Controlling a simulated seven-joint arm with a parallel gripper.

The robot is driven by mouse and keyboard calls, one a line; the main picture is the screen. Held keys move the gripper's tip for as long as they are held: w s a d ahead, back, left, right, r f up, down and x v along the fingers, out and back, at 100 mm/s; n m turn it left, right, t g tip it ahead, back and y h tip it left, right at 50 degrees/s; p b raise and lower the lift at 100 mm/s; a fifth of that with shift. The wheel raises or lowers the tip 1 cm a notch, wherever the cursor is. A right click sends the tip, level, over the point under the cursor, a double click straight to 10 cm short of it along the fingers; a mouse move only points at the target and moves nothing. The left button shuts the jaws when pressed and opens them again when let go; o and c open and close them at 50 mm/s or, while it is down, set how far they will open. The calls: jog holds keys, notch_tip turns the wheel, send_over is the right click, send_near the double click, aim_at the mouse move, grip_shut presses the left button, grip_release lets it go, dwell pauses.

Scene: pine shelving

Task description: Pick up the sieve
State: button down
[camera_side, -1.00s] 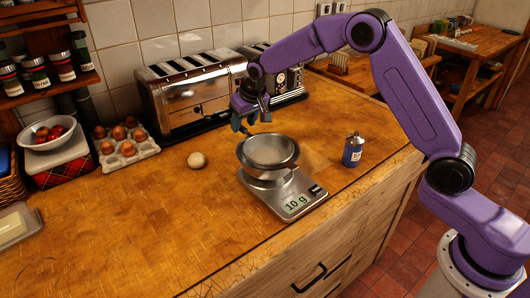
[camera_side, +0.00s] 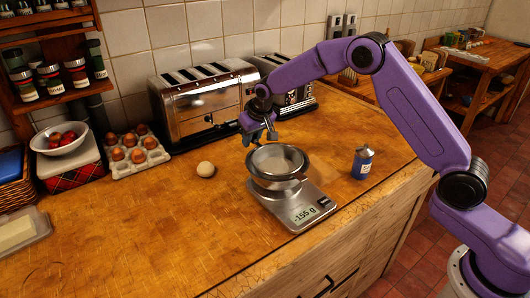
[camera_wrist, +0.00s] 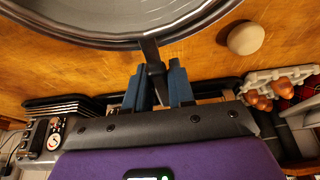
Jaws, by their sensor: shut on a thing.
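The sieve (camera_side: 277,160) is a round metal bowl shape with a wide rim, held roughly level over the kitchen scale (camera_side: 310,205). My gripper (camera_wrist: 152,85) is shut on the sieve's dark handle (camera_wrist: 150,50), with a blue finger on each side of it. In the side view my gripper (camera_side: 259,137) is behind the sieve, on the toaster side. The wrist view shows part of the sieve's rim and bowl (camera_wrist: 110,12) at the top. The scale display reads -155 g. Any gap between the sieve and the scale is too small to tell.
A chrome toaster (camera_side: 205,105) and a second appliance (camera_side: 290,85) stand close behind my gripper. A pale round item (camera_side: 205,169) lies left of the scale, and a blue canister (camera_side: 362,162) stands right. An egg carton (camera_side: 135,155) is further left.

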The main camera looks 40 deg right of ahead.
jog(key=shift+r, duration=0.1)
jog(key=shift+r, duration=0.55)
notch_tip(320, 180, up, 2)
jog(key=shift+s+r, duration=0.1)
jog(key=shift+r, duration=0.05)
jog(key=s+d+r, duration=0.2)
jog(key=s+r, duration=0.7)
jog(key=s, duration=0.4)
jog(key=shift+w+a+f, duration=0.3)
jog(key=shift+w+f, duration=1.3)
jog(key=shift+w, duration=0.45)
jog(key=shift+w+a+f, duration=0.35)
jog(key=shift+w+f, duration=1.3)
jog(key=shift+w, duration=0.4)
jog(key=shift+w+a+f, duration=0.3)
jog(key=shift+w+f, duration=1.3)
jog(key=shift+w, duration=0.45)
